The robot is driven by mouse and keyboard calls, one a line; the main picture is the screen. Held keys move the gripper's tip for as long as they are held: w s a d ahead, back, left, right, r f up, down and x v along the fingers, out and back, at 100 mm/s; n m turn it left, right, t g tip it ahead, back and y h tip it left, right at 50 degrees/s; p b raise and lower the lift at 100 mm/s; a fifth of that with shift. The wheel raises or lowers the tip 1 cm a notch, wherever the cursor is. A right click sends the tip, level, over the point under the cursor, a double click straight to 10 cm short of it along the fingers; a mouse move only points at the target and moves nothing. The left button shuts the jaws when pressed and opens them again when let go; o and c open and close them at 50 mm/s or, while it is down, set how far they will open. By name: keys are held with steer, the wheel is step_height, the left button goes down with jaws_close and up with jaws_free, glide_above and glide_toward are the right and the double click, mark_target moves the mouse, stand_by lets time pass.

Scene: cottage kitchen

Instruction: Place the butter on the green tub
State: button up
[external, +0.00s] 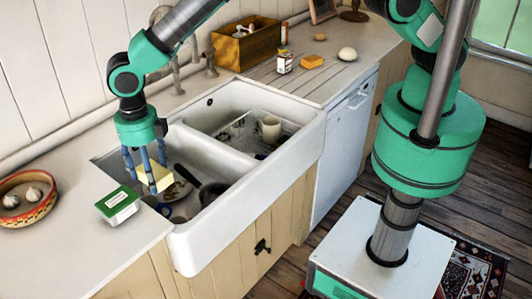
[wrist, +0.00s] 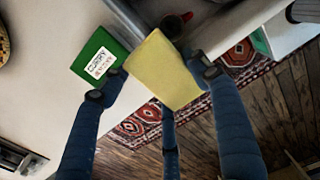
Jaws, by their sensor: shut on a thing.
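The butter (external: 157,179), a pale yellow block, is held up between the blue fingers of my gripper (external: 146,168), above the near-left part of the sink. In the wrist view the butter (wrist: 163,70) fills the middle, with my gripper (wrist: 153,82) shut on it from both sides. The green tub (external: 118,206), with a white label on its lid, stands on the counter just left of the sink. In the wrist view the green tub (wrist: 92,52) lies left of the butter, apart from it.
A patterned bowl (external: 31,211) with garlic stands at the far left. The white double sink (external: 300,140) holds dishes and a cup (external: 270,127). A wooden box (external: 245,44), a small can (external: 284,63) and an orange block (external: 312,62) are on the far counter.

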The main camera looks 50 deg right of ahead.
glide_above(128, 201)
steer(key=shift+f, duration=0.3)
stand_by(0.5)
steer(key=shift+f+p, duration=0.3)
steer(key=shift+f, duration=1.45)
steer(key=shift+f, duration=0.15)
steer(key=o, duration=1.3)
step_height(128, 201, up, 12)
steer(key=shift+r, duration=0.1)
